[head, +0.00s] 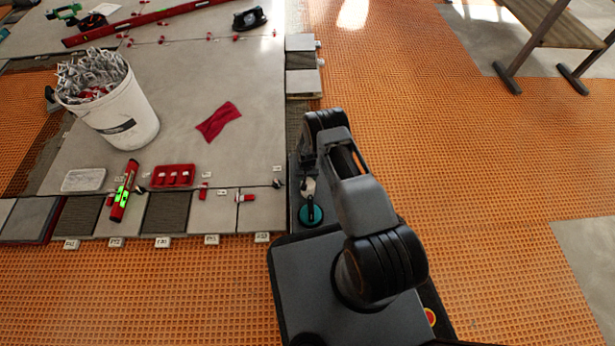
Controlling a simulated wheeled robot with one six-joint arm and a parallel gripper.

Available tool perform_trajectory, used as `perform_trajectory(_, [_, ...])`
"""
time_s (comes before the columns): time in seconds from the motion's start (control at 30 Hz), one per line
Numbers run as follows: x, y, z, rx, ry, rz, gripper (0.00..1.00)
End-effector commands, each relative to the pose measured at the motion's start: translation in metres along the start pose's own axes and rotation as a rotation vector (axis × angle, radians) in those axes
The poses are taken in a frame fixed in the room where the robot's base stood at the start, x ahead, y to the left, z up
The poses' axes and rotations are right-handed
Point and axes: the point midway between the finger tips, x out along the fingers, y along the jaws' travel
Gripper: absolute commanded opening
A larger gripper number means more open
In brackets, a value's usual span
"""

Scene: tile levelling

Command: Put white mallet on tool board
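My arm reaches forward from my base, and its dark end with my gripper (306,163) hangs near the right edge of the tiled floor. The fingers are too small and too covered by my arm to tell whether they are open or shut. A small whitish piece (308,187) shows just below the arm's end, above a teal round-based tool (311,214). I cannot tell whether the whitish piece is the white mallet, or whether it is held. Both are over a narrow grey surface beside my base, partly hidden by my arm. I cannot make out the tool board for sure.
A white bucket (122,121) full of clips stands on the grey tiles at left. A red cloth (218,121), a red tray (173,177), a red-and-green level (124,191) and a clear tray (84,180) lie nearby. A bench (556,32) stands far right.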

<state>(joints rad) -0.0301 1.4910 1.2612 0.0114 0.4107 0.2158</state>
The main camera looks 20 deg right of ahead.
Motion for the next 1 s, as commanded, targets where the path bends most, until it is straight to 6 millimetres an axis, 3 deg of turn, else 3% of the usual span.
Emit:
perform_trajectory(0.4, [-0.08, 0.0, -0.001, 0.0, 0.002, 0.0, 0.51])
perform_trajectory(0.77, [-0.122, 0.0, -0.002, -0.001, 0.006, -0.001, 0.51])
perform_trajectory(0.87, [-0.151, -0.001, -0.008, -0.008, 0.018, -0.004, 0.51])
perform_trajectory(0.97, [-0.202, -0.002, -0.014, -0.02, 0.041, -0.009, 0.51])
perform_trajectory(1.0, [-0.227, -0.001, -0.015, -0.028, 0.052, -0.011, 0.51])
